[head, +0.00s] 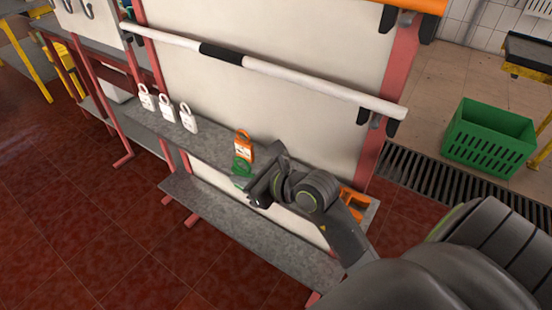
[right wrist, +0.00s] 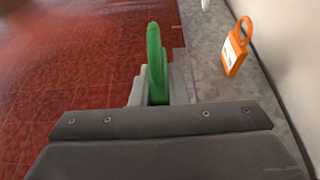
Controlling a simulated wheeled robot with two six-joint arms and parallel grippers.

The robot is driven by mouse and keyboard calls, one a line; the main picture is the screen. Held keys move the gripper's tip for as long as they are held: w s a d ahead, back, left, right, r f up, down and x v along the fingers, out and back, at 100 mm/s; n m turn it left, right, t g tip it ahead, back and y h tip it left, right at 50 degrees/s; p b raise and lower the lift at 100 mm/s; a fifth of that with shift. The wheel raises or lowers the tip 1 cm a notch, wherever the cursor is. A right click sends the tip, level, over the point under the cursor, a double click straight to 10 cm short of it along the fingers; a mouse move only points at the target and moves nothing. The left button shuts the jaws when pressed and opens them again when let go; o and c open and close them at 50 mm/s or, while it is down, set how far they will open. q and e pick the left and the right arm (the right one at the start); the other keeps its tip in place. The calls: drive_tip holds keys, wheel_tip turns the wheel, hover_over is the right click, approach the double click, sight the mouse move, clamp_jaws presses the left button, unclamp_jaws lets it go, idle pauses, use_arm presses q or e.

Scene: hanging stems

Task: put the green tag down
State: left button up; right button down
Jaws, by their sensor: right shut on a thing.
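The green tag (head: 241,167) is at my right gripper, over the front part of the upper grey shelf in the head view. In the right wrist view the green tag (right wrist: 155,60) stands up between the fingers of my right gripper (right wrist: 153,85), which is shut on it. In the head view my right gripper (head: 254,186) hides part of the tag. I cannot tell whether the tag touches the shelf (head: 215,148). My left gripper is not in view.
An orange tag (head: 244,149) stands on the shelf close beside the green one. Several white tags (head: 167,108) stand farther left. An orange clamp-like thing (head: 354,203) lies at the shelf's right end. A white rail (head: 285,68) runs above. A green crate (head: 490,135) stands at the right.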

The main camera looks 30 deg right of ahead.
drive_tip(key=w+d+f, duration=0.1)
drive_tip(key=d, duration=0.3)
drive_tip(key=w+d+p, duration=0.1)
drive_tip(key=w+d, duration=0.1)
drive_tip(key=d, duration=0.2)
drive_tip(key=w+d+f, duration=0.1)
drive_tip(key=w+d, duration=0.1)
drive_tip(key=d, duration=0.2)
drive_tip(key=shift+d+f, duration=0.15)
drive_tip(key=shift+f, duration=0.15)
wheel_tip(320, 180, down, 4)
drive_tip(key=shift+r, duration=0.1)
drive_tip(key=shift+w+d+f, duration=0.1)
drive_tip(key=shift+d+f, duration=0.05)
drive_tip(key=shift+f, duration=0.2)
drive_tip(key=c, duration=1.9)
unclamp_jaws()
drive_tip(key=shift+f, duration=0.15)
drive_tip(key=o, duration=0.5)
